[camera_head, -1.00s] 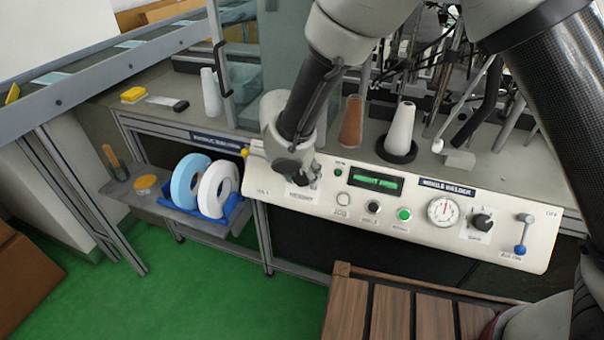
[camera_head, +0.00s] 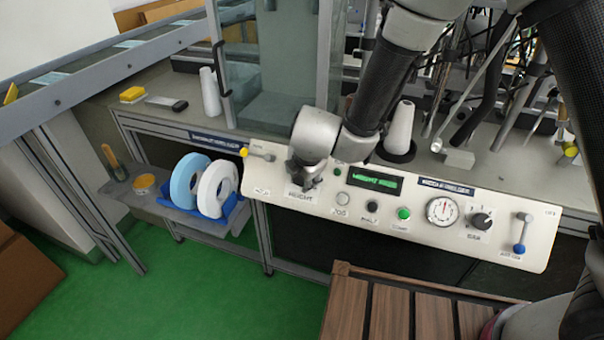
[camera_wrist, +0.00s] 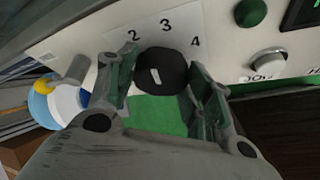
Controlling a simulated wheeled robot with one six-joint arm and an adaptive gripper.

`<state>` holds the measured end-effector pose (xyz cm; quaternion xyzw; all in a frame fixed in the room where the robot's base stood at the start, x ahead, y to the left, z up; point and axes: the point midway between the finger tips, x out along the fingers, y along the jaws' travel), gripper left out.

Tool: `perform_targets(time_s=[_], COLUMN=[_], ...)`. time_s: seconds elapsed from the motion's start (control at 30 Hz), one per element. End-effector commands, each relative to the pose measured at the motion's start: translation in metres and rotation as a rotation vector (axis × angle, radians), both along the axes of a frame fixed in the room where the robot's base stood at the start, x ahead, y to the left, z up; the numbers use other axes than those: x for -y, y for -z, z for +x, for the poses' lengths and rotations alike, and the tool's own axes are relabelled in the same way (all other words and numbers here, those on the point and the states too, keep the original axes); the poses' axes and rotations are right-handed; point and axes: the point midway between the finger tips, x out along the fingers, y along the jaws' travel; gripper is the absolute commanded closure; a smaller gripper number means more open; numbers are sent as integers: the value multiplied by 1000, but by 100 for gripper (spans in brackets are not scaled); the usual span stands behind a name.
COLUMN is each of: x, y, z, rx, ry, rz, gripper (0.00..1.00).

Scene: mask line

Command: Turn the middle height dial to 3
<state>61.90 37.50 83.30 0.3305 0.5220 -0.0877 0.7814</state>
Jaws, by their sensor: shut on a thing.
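The height dial (camera_wrist: 166,66) is a round black knob with a white mark on its face, on the white panel. In the wrist view the printed numbers 2, 3 and 4 curve around its upper side. My gripper (camera_wrist: 160,80) is shut on the dial, one finger on each side. In the head view my gripper (camera_head: 303,178) covers the dial, above the HEIGHT label on the control panel (camera_head: 330,208).
A lever with a yellow knob (camera_head: 244,152) sits left of the dial. To its right are a white button (camera_head: 343,199), a lit display (camera_head: 375,180), a green button (camera_head: 404,213), a gauge (camera_head: 441,211), another black dial (camera_head: 482,221) and a blue-knobbed lever (camera_head: 519,249).

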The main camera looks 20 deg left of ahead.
Motion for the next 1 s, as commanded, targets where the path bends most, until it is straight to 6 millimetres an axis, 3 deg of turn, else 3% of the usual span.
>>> perform_targets(time_s=[0.43,1.0], x=[3,3], y=[2,2], z=[0,0], rx=[12,13], ry=[139,167], rz=[161,189], gripper=[73,73])
